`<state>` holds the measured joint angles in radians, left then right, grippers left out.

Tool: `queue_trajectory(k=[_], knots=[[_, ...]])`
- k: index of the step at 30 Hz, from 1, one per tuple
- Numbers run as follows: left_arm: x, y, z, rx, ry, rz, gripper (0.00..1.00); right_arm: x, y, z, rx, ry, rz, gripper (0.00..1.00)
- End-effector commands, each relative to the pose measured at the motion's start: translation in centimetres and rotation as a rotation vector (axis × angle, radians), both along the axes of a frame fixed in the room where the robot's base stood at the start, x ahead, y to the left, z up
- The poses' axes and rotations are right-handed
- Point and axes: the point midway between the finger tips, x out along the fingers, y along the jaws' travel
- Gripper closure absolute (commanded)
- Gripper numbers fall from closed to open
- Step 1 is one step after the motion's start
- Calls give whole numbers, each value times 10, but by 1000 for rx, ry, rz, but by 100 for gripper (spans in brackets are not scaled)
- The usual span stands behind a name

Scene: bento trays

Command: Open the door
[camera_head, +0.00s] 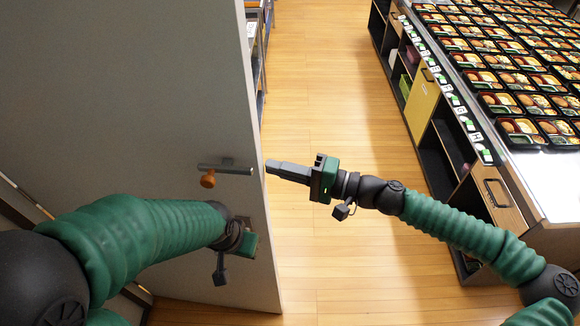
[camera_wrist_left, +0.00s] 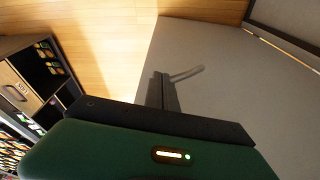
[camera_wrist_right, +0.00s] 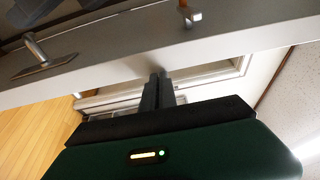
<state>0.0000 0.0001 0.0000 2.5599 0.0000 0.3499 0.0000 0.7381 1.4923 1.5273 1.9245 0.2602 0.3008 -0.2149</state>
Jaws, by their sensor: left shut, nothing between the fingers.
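The grey door (camera_head: 130,90) fills the left of the head view, its free edge toward the middle, with open floor past that edge. A metal lever handle (camera_head: 232,169) is on its face near that edge, beside an orange knob (camera_head: 208,180). My right gripper (camera_head: 268,167) is shut and empty, its tips close to the door edge; contact is unclear. In the right wrist view the door edge crosses just beyond its fingers. My left gripper (camera_wrist_left: 162,76) is shut and empty in front of the door face. The handle (camera_wrist_left: 187,72) shows just past its fingertips. The head view hides those fingers.
A long counter (camera_head: 545,185) with rows of bento trays (camera_head: 520,80) runs along the right, with shelves and a yellow panel (camera_head: 421,104) below. A shelf (camera_head: 262,40) stands behind the door. The wooden floor (camera_head: 325,90) between is clear.

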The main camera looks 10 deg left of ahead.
Motion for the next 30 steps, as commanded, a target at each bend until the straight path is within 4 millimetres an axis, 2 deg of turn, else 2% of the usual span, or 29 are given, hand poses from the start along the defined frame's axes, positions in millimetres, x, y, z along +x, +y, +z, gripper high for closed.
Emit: queue_trajectory(k=[1, 13, 17, 20, 30], knots=[[0, 0, 0, 0, 0, 0, 100, -7, 5, 0, 0, 1, 18, 100], [0, 0, -1, 0, 0, 0, 100, -8, 4, -1, -1, 2, 18, 100], [0, 0, -5, 0, 0, 0, 100, -7, -7, -3, -1, 1, 14, 100], [0, 0, -11, 0, 0, 0, 100, -7, -31, -5, 1, 1, 8, 100], [2, 2, -31, 1, -5, 3, 100, -9, -141, -8, 13, 2, -4, 100]])
